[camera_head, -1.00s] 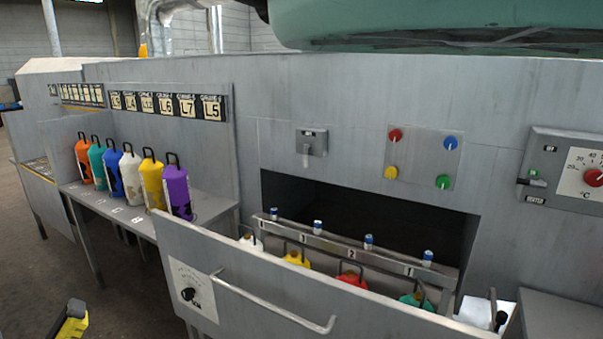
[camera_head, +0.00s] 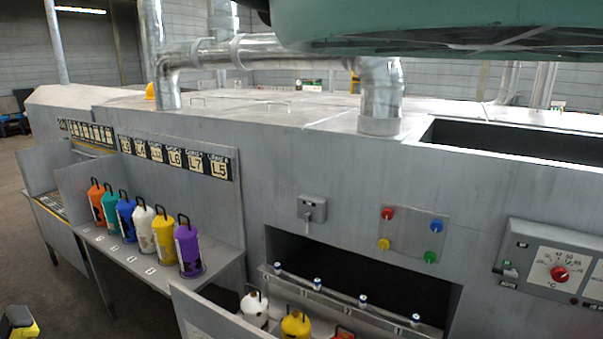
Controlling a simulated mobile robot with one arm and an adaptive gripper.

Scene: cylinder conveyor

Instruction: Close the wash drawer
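The wash drawer (camera_head: 205,312) stands pulled out of the grey machine, at the bottom of the head view. Only the upper left part of its front panel shows; its handle is below the frame. Inside it are a white canister (camera_head: 254,309), a yellow canister (camera_head: 296,324) and the top of a red one (camera_head: 343,335). The dark drawer opening (camera_head: 350,265) in the machine wall is visible behind them. A black and yellow part (camera_head: 20,323), perhaps my gripper, shows at the lower left corner, well left of the drawer. Its fingers cannot be made out.
A side shelf (camera_head: 190,284) left of the drawer holds several coloured canisters below a row of labels (camera_head: 175,157). A button panel (camera_head: 413,233) and a dial box (camera_head: 555,268) are on the machine wall at right. Open floor (camera_head: 30,265) lies at the left.

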